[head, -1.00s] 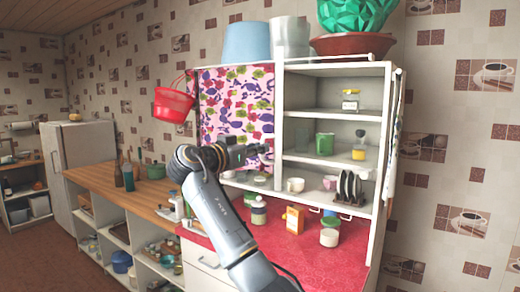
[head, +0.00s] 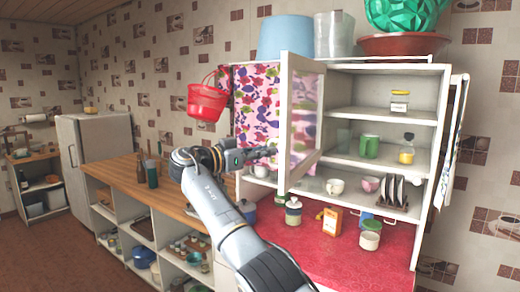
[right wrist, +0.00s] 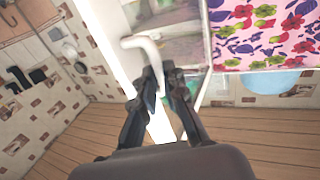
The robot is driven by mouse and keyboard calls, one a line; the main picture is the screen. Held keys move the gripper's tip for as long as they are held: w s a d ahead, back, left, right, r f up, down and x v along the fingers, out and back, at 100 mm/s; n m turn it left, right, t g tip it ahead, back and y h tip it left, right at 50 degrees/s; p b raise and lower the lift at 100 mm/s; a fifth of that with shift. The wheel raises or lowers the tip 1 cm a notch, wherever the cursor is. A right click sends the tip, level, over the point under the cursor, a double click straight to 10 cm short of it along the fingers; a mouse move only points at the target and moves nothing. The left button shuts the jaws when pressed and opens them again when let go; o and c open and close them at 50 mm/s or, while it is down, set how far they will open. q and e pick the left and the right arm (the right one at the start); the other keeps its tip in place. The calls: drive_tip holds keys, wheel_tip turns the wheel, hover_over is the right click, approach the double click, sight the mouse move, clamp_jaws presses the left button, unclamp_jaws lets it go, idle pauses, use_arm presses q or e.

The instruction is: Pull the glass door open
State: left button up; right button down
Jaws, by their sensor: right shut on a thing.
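The glass door (head: 304,115) of the white wall cabinet has a white frame and a see-through pane. It stands ajar, its left edge swung out toward me. My right gripper (head: 272,152) is at that edge, shut on the door's handle. In the right wrist view the white curved handle (right wrist: 148,50) runs to between the fingers of my right gripper (right wrist: 163,72). Its fingertips hide part of the handle. My left gripper is not in view.
Open shelves (head: 385,115) with jars and cups are right of the door. A flowered curtain (head: 255,105) hangs left of it, near a red bucket (head: 207,100).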

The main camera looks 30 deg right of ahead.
drive_tip(key=shift+s+d+r, duration=0.1)
drive_tip(key=shift+d+r, duration=0.2)
drive_tip(key=shift+r, duration=0.1)
drive_tip(key=c, duration=1.5)
unclamp_jaws()
drive_tip(key=shift+d, duration=0.15)
drive_tip(key=shift+c, duration=0.2)
drive_tip(key=shift+o, duration=0.7)
drive_tip(key=shift+d+f, duration=0.25)
drive_tip(key=shift+d, duration=0.1)
drive_tip(key=shift+d+f, duration=0.2)
drive_tip(key=shift+d, duration=0.1)
drive_tip(key=s+a, duration=0.1)
drive_tip(key=a, duration=1.1)
drive_tip(key=shift+a, duration=0.4)
